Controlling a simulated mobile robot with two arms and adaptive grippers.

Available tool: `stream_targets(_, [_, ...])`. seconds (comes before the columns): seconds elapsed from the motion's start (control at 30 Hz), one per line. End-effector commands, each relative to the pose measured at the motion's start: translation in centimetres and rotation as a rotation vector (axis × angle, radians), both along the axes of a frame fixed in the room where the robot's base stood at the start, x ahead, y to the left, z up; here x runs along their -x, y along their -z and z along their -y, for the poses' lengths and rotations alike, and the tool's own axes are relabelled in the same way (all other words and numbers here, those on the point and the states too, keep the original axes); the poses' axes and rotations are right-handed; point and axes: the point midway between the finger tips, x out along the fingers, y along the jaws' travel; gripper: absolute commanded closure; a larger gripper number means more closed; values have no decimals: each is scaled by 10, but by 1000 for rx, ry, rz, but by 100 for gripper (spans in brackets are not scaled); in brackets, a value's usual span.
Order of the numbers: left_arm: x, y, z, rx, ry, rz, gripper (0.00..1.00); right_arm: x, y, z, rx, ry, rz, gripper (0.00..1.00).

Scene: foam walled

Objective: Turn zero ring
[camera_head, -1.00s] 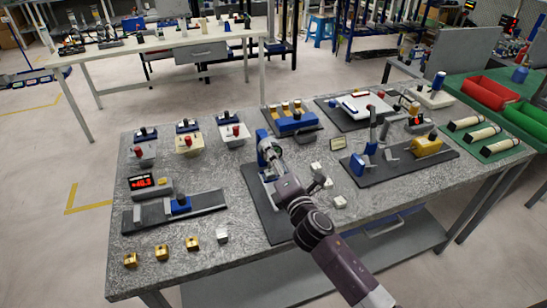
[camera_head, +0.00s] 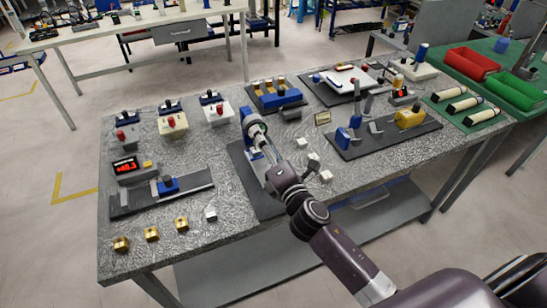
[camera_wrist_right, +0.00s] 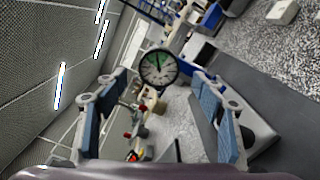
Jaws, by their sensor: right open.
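A round dial gauge (camera_wrist_right: 158,68) with a black rim and a partly green face shows in the right wrist view, facing the camera. Its zero ring is the dark rim around the face. In the head view the gauge (camera_head: 257,129) is on a blue stand (camera_head: 246,115) on a dark mat, mostly seen from the side. My right gripper (camera_head: 261,144) points at the gauge. In the wrist view its blue-padded fingers (camera_wrist_right: 160,92) are wide apart and empty, with the gauge between and beyond them. No contact shows. My left gripper is out of view.
White blocks (camera_head: 313,162) lie right of my right gripper. A yellow-and-blue fixture mat (camera_head: 390,140) is farther right. A slide with a red display (camera_head: 125,166) and several brass blocks (camera_head: 152,234) are at left.

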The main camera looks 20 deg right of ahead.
Motion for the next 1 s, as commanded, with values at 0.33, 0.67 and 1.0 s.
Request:
stream_targets(0.33, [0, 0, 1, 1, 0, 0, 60, 63, 1, 2, -2, 1, -2, 37])
stream_targets(0.67, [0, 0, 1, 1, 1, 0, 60, 79, 0, 3, -1, 1, -1, 37])
stream_targets(1.0, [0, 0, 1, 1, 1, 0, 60, 79, 0, 3, -1, 0, 0, 37])
